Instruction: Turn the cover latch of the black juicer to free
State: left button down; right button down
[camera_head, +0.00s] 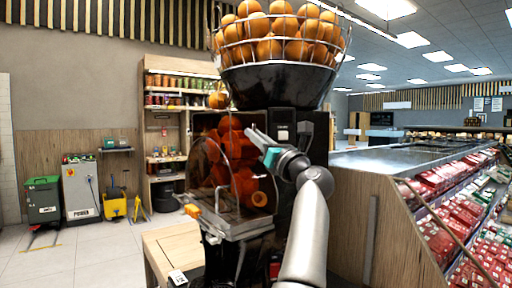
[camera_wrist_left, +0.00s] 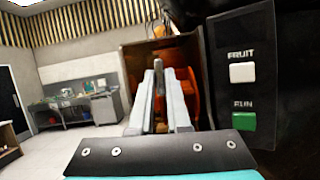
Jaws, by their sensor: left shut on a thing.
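The black juicer (camera_head: 312,150) stands in the middle of the head view, with a clear cover (camera_head: 222,190) over its orange-red press drums. My left gripper (camera_head: 252,133) reaches up from below to the upper right edge of the cover. In the left wrist view my left gripper (camera_wrist_left: 158,70) is shut on a narrow dark grey piece, which looks like the cover latch (camera_wrist_left: 159,100). The fingers hide most of it, so I cannot tell how far it is turned. The black panel with FRUIT and RUN buttons (camera_wrist_left: 243,73) is just right of the fingers. My right gripper is not in view.
A wire basket of oranges (camera_head: 275,40) tops the juicer. A wooden-sided counter (camera_head: 352,215) stands close on the right. A shelf (camera_head: 165,130) and bins are farther back, with open floor at left.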

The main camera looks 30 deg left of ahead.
pick_arm(q)
jog(key=shift+n+g+y+b, duration=0.3)
jog(key=shift+n+g+b, duration=0.1)
jog(key=shift+n, duration=0.4)
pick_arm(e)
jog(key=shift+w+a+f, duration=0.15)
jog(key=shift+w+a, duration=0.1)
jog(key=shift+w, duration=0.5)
pick_arm(q)
jog(key=c, duration=0.9)
grip_release()
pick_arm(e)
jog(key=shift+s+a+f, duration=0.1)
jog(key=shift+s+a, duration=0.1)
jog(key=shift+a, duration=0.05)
